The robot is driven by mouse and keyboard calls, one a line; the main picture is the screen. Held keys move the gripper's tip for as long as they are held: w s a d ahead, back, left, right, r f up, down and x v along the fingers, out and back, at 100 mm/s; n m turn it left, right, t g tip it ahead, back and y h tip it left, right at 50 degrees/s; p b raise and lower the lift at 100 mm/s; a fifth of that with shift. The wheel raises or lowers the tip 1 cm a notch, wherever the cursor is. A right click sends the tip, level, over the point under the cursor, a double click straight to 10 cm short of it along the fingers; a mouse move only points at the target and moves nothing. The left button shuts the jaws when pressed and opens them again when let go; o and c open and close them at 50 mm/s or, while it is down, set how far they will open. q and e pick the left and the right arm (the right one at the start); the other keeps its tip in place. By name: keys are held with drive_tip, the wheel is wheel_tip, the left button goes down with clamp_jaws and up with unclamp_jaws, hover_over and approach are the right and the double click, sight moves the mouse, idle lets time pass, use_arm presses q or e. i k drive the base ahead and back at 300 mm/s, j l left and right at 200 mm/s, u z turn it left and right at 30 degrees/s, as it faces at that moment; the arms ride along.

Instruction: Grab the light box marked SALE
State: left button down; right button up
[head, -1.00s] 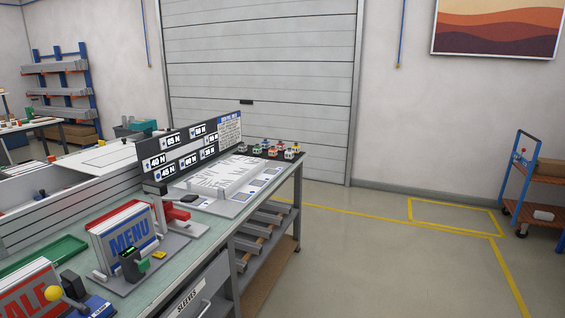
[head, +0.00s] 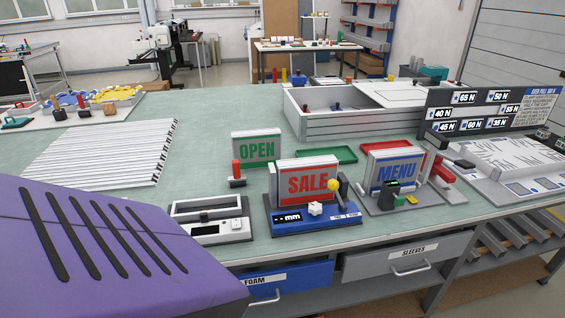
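The light box marked SALE (head: 307,182) has a red face with white letters and a white frame. It stands upright in a blue device (head: 316,215) near the front edge of the bench. The device has a small display, a white knob and a lever with a yellow ball (head: 333,186). The green-lettered OPEN box (head: 256,148) stands behind it to the left, and the blue-lettered MENU box (head: 394,168) stands to its right in a grey fixture. Neither of my grippers shows in the head view.
A purple slotted surface (head: 95,245) fills the lower left. A grey device (head: 215,222) sits left of the blue one. White strips (head: 100,152) lie on the bench (head: 205,150). Drawers (head: 400,262) front the bench.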

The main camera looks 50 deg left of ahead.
sight(301, 181)
drive_tip(key=u, duration=1.4)
